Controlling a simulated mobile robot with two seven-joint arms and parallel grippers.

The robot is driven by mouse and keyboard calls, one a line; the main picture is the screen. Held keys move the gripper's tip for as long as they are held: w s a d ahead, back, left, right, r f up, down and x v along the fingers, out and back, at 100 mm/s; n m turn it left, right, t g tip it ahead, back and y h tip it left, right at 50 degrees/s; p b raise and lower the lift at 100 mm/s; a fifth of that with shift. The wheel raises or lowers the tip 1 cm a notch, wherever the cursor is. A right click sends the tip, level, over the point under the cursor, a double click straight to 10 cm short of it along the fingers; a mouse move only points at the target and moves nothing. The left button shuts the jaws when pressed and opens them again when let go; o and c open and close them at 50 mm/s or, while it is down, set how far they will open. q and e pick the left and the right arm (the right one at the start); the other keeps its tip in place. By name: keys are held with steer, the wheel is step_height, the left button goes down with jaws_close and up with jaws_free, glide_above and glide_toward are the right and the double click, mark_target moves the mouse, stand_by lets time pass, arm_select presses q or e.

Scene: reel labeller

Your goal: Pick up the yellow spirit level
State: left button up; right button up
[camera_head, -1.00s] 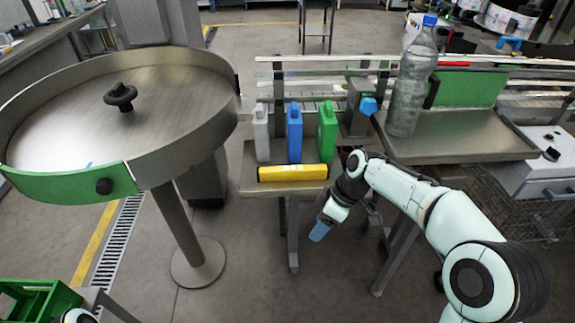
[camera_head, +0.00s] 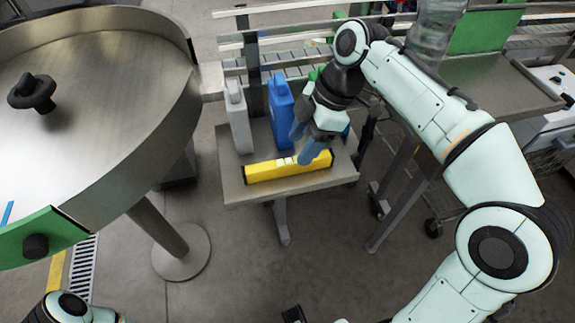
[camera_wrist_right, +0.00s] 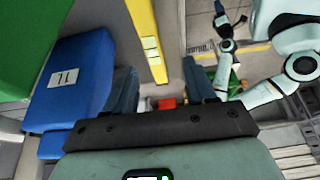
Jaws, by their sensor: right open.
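The yellow spirit level (camera_head: 262,170) lies along the front of a small metal shelf, with black ends and a pale label. My right gripper (camera_head: 305,147) is open above the level's right half, its blue fingers covering a bit of the level from this angle. In the right wrist view the level (camera_wrist_right: 147,42) runs out ahead, between the lines of the two open fingers (camera_wrist_right: 160,85), and nothing is held. Whether a finger touches the level cannot be told.
A grey jug (camera_head: 238,116) and a blue jug (camera_head: 281,104) stand behind the level; a green jug (camera_wrist_right: 30,40) is mostly hidden by my right gripper. A large round metal table (camera_head: 110,80) stands left. A clear bottle (camera_head: 436,28) stands on a tray at right.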

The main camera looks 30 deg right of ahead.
mark_target(289, 161)
steer(key=x, duration=0.5)
steer(key=w+b+x, duration=0.1)
steer(key=x, duration=0.1)
steer(key=shift+d+f, duration=0.1)
steer(key=shift+f, duration=0.35)
jaws_close()
